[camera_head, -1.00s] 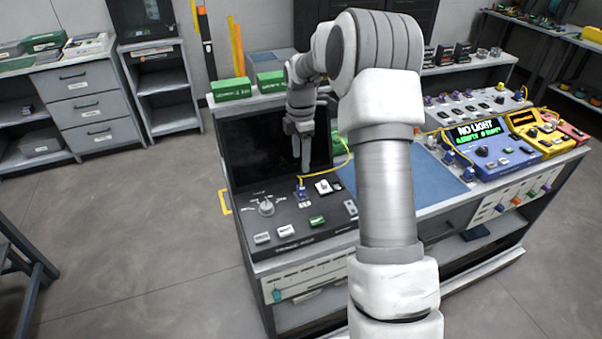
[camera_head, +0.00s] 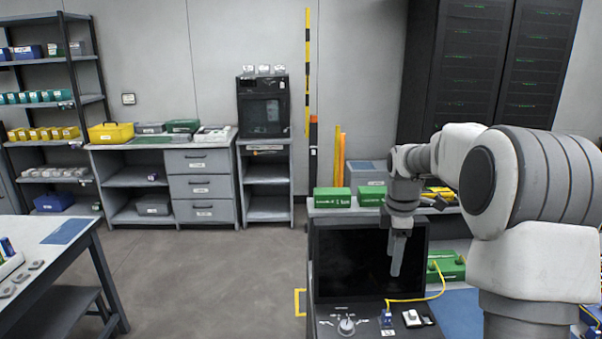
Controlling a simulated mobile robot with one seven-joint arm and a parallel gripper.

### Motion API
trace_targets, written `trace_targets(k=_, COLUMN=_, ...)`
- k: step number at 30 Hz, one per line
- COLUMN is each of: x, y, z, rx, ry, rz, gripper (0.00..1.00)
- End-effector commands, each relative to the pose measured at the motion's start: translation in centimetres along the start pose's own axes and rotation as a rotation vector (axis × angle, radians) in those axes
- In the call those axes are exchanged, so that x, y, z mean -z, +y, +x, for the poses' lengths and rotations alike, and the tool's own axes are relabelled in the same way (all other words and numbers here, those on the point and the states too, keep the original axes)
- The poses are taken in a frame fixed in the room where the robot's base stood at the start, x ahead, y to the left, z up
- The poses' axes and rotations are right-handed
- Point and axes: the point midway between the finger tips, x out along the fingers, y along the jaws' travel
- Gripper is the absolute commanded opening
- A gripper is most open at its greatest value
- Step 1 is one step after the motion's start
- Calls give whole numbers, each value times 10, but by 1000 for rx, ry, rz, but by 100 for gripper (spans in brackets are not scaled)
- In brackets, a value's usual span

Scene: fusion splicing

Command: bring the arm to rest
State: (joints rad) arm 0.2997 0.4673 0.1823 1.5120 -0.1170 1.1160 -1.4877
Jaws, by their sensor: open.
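My gripper (camera_head: 397,258) hangs fingers-down in front of the dark screen of the splicing machine (camera_head: 362,262). The fingers show almost edge-on, with nothing seen between them. My arm reaches in from the right side of the view. Below the gripper, the machine's panel holds a knob (camera_head: 346,325), a blue connector (camera_head: 387,320) with a yellow cable, and a white switch block (camera_head: 412,317). The gripper appears apart from all of these.
Green boxes (camera_head: 332,197) stand behind the screen, and another green box (camera_head: 447,266) is right of it. A grey drawer cabinet (camera_head: 203,187) and shelves line the back wall. A table (camera_head: 45,243) stands at left. The floor (camera_head: 200,275) between is clear.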

Motion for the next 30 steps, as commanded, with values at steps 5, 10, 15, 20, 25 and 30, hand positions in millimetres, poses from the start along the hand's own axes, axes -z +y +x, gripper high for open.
trace_targets(k=5, x=15, y=-43, z=-50, rx=-75, ry=-10, rz=206, gripper=69)
trace_targets(k=10, x=26, y=-89, z=-83, rx=-142, ry=8, rz=414, gripper=69)
trace_targets(k=15, x=32, y=-137, z=-105, rx=-204, ry=51, rz=625, gripper=69)
trace_targets(k=20, x=36, y=-184, z=-116, rx=-250, ry=115, rz=827, gripper=69)
trace_targets(k=25, x=38, y=-233, z=-118, rx=-284, ry=204, rz=1037, gripper=69)
trace_targets(k=30, x=39, y=-273, z=-110, rx=-293, ry=301, rz=1227, gripper=69)
